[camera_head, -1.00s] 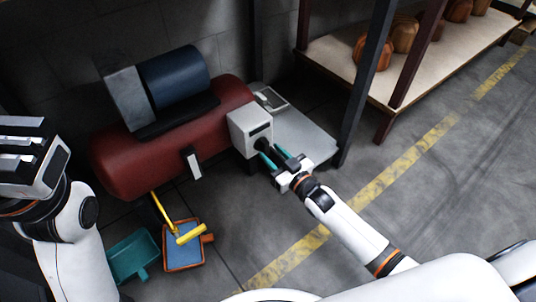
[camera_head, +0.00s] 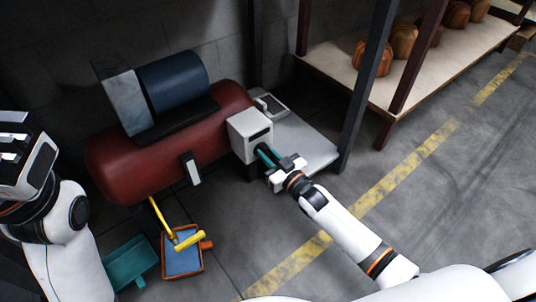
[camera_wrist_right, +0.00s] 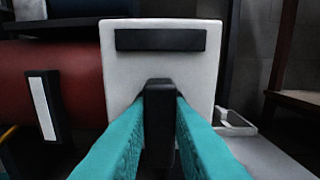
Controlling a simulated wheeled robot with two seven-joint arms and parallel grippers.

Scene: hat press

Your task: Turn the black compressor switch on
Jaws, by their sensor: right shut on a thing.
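The compressor is a red tank (camera_head: 165,150) with a dark blue motor (camera_head: 173,82) on top, near the wall. A white switch box (camera_head: 247,133) stands at its right end, with a dark slot on its face in the right wrist view (camera_wrist_right: 120,75). The black switch (camera_wrist_right: 159,125) sticks out below that slot and looks upright. My right gripper (camera_head: 267,156) has its teal fingers shut on the switch, one on each side; the fingers also show in the right wrist view (camera_wrist_right: 160,130). My left gripper (camera_head: 22,150) is at the left edge, away from the compressor; its fingertips are not clear.
A teal dustpan (camera_head: 128,262) and an orange-rimmed blue tray (camera_head: 182,262) with a yellow-handled tool (camera_head: 188,241) lie on the floor before the tank. A grey platform (camera_head: 305,143) and dark post (camera_head: 368,80) stand right of the box. Open floor lies further right.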

